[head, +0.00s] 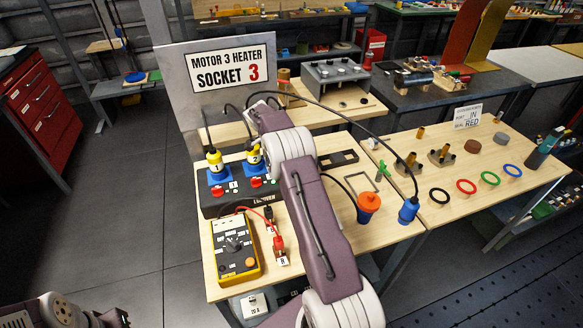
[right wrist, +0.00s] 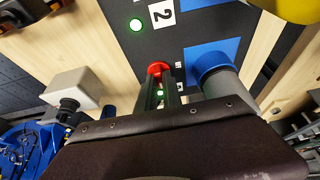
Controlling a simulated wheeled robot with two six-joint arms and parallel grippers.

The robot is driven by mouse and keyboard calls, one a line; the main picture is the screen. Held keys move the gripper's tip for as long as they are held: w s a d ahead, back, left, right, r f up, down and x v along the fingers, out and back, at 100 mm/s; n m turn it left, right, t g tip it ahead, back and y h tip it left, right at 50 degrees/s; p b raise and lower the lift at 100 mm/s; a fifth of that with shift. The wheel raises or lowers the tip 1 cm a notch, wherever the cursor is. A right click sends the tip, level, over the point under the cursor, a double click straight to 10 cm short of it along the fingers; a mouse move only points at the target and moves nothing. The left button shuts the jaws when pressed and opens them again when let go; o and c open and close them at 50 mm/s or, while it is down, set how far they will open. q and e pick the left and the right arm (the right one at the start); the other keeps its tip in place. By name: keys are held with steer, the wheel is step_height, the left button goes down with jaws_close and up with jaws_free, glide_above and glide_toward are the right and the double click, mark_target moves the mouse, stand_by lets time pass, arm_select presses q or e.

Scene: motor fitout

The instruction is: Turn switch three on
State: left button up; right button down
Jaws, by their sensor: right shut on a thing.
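The black socket box (head: 240,201) on the wooden bench has blue sockets and red switches; yellow plugs marked 1 (head: 214,160) and 2 (head: 254,156) stand in two of them. My arm hides its right part in the head view. In the right wrist view my right gripper (right wrist: 160,75) is shut on a red switch knob (right wrist: 157,68), beside the label 2 (right wrist: 161,13). A green light (right wrist: 160,93) shows between the fingers. A blue socket with a grey part (right wrist: 213,60) is right of the knob.
A sign (head: 232,69) reads Motor 3 Heater Socket 3. A yellow meter (head: 235,248) with leads lies in front of the box. An orange-topped container (head: 368,203) and a blue plug (head: 408,210) are to the right. Coloured rings lie on the right bench.

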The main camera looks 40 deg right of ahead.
steer(key=c, duration=1.5)
jaws_free()
steer(key=v, duration=0.9)
steer(key=shift+a, duration=0.1)
